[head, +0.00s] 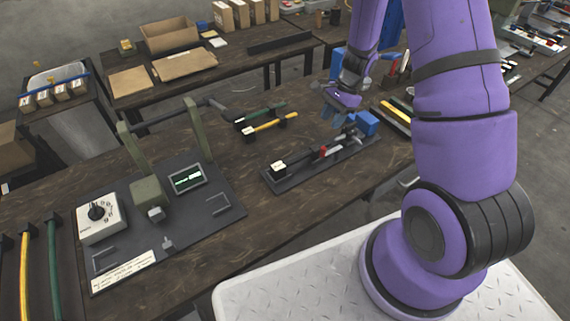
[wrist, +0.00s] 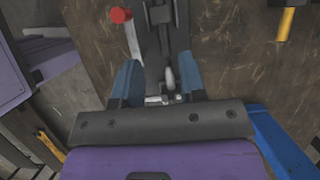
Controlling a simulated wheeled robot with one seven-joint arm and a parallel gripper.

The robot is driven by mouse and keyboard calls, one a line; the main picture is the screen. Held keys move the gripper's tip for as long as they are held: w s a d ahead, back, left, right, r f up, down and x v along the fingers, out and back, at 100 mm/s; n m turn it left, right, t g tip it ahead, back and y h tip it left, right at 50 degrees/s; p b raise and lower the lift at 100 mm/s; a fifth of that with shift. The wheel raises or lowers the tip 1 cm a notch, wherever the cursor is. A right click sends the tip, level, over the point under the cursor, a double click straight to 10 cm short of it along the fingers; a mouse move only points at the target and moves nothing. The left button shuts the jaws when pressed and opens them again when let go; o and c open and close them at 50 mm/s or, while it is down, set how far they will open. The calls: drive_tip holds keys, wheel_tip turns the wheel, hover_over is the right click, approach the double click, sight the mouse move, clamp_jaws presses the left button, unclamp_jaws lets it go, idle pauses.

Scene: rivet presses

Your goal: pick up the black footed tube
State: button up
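I cannot clearly pick out the black footed tube. A dark bar-like part (head: 304,161) lies along the narrow grey fixture (head: 340,163), low in contrast, and may be it. In the wrist view a dark part (wrist: 162,14) lies on the same fixture, ahead of the fingers. My gripper (head: 345,120) hangs over the right part of the fixture, near the blue block (head: 367,123). In the wrist view its two blue fingers (wrist: 159,82) are spread apart. A small grey rounded lever end shows between them; I see nothing gripped.
A red-tipped lever (head: 322,152) stands on the fixture. A press with a dark base panel (head: 210,227) stands left. Bare tabletop (head: 265,215) lies in front.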

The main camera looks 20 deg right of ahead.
sight(318, 147)
drive_tip(key=x, duration=0.6)
drive_tip(key=shift+f, duration=0.15)
drive_tip(key=shift+d+x, duration=0.15)
drive_tip(key=shift+x, duration=1.1)
drive_tip(key=shift+d+x, duration=0.15)
drive_tip(key=shift+x, duration=1.05)
drive_tip(key=shift+w+f, duration=0.1)
drive_tip(key=shift+f, duration=0.05)
drive_tip(key=c, duration=0.7)
